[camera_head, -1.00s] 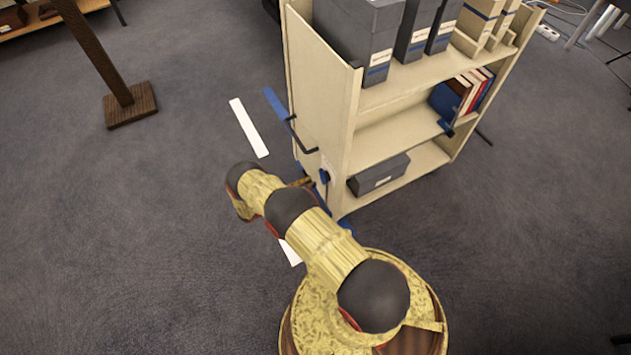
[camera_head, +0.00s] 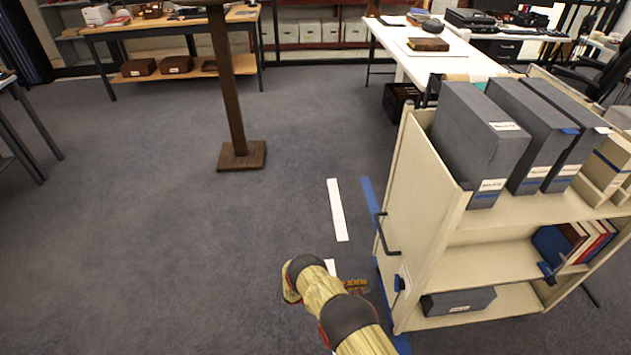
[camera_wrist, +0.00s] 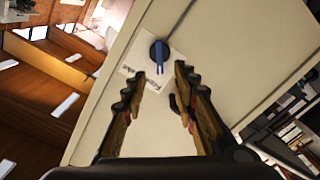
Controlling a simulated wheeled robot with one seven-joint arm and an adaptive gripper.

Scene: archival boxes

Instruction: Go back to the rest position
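My gripper (camera_wrist: 158,70) is open in the wrist view, with a gap between its two dark, ridged fingers and nothing between them. It points toward the pale side panel of the cart (camera_wrist: 205,35). A blue lever (camera_wrist: 159,55) on a round dark base and a white label (camera_wrist: 140,82) are on that panel, seen beyond the fingertips. In the head view my arm enters at the bottom, and part of my gripper (camera_head: 353,286) shows left of the cart (camera_head: 425,215). The gripper appears apart from the panel; the exact distance cannot be told.
The cart holds grey archival boxes (camera_head: 480,145), books (camera_head: 580,240) and a low grey box (camera_head: 458,302). A black handle (camera_head: 388,240) sticks out from its side. A wooden post (camera_head: 241,156) stands on the floor. White (camera_head: 337,210) and blue strips mark the floor; open carpet lies left.

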